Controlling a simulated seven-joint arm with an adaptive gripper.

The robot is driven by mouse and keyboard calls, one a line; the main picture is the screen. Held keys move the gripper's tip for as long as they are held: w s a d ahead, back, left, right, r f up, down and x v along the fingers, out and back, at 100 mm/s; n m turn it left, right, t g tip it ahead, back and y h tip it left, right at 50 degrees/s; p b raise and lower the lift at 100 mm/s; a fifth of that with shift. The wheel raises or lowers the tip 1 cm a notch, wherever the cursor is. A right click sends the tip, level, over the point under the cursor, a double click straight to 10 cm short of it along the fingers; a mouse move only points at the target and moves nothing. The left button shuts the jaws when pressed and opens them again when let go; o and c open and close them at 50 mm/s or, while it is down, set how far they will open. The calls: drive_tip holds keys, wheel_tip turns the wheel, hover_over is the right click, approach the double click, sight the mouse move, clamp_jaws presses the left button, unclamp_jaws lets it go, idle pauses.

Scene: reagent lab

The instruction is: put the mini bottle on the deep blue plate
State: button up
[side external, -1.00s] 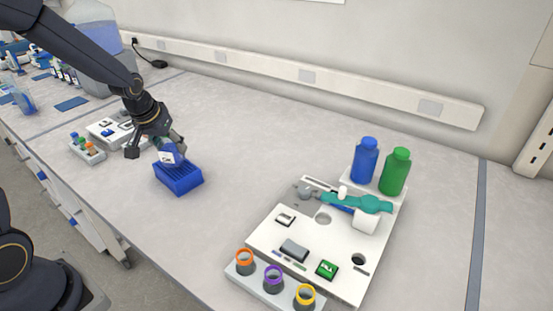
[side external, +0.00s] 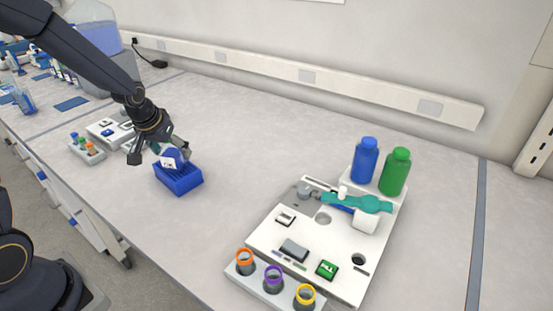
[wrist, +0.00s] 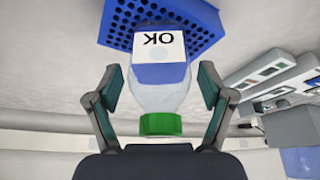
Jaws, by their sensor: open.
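The mini bottle (wrist: 160,95) is clear, with a green cap and a blue and white label reading OK, upside down in the wrist view. In the side view its label (side external: 172,160) shows just above the deep blue plate (side external: 182,183), a blue block with a grid of holes. The plate also shows in the wrist view (wrist: 205,22), behind the bottle's base. The base appears to be at the plate's top; exact contact is hard to tell. My gripper (wrist: 162,88) is open, its fingers on either side of the bottle with visible gaps.
A white board (side external: 258,238) with small devices lies at the right, with blue (side external: 366,160) and green (side external: 395,172) bottles behind it. A rack with colored-ring holders (side external: 273,283) is in front. A small tube rack (side external: 88,150) stands left. The bench between is clear.

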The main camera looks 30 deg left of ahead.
drive_tip(key=shift+r, duration=0.15)
drive_tip(key=shift+r, duration=0.35)
drive_tip(key=v, duration=1.2)
drive_tip(key=s+d+r+m+h, duration=0.1)
drive_tip(key=s+d+r+m, duration=0.1)
drive_tip(key=s+d, duration=0.3)
drive_tip(key=s+d+r+m+t, duration=0.1)
drive_tip(key=s+d+m, duration=0.1)
drive_tip(key=s+d, duration=0.4)
drive_tip(key=s, duration=0.3)
drive_tip(key=shift+s+r+m+h, duration=0.3)
drive_tip(key=shift+s+r+h, duration=0.05)
drive_tip(key=shift+h, duration=0.05)
drive_tip(key=shift+d, duration=0.1)
